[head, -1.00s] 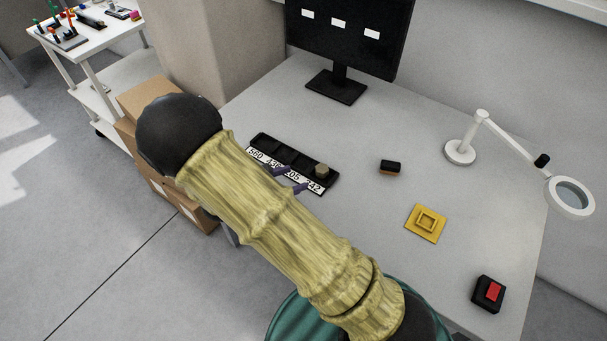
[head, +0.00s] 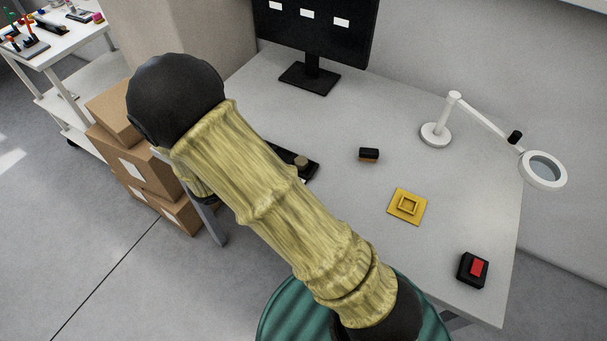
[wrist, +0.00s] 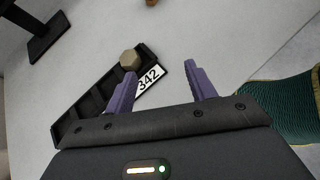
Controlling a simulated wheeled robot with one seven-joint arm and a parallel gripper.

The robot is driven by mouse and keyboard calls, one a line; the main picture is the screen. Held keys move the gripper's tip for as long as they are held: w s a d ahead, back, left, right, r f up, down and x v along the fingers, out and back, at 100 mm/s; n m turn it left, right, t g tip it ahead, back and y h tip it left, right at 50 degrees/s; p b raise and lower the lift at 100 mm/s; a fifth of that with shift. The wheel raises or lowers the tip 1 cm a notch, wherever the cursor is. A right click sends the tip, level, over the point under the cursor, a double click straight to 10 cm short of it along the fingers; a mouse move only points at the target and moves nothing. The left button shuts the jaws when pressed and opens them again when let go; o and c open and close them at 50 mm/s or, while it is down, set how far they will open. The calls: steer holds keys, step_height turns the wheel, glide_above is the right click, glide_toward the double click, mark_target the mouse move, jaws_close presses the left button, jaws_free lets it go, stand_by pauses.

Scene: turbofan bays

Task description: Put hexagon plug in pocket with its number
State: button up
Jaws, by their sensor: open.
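The tan hexagon plug (head: 302,162) sits at the right end of the black pocket rack (head: 311,171). In the wrist view the plug (wrist: 129,60) stands up from the rack's end pocket, beside the white label reading 342 (wrist: 149,79); I cannot tell how deep it sits. The other visible pockets of the rack (wrist: 67,130) look empty and dark. My gripper (wrist: 162,69) is open, its purple fingers apart with nothing between them. The left fingertip shows just below the plug; contact is unclear. In the head view my arm hides the gripper, most of the rack and the labels.
A small black and brown block (head: 369,155), a yellow square piece (head: 407,206) and a red-buttoned black box (head: 473,269) lie on the grey table (head: 350,115). A monitor (head: 316,32) and magnifier lamp (head: 437,133) stand behind. Cardboard boxes (head: 147,165) are at left.

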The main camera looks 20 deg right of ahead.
steer(key=s+d+r+m+y, duration=0.7)
steer(key=m+y, duration=0.4)
steer(key=m, duration=0.9)
step_height(320, 180, up, 2)
steer(key=shift+s+r+g, duration=0.25)
steer(key=shift+s+g, duration=0.15)
steer(key=shift+s, duration=0.5)
steer(key=shift+c, duration=0.2)
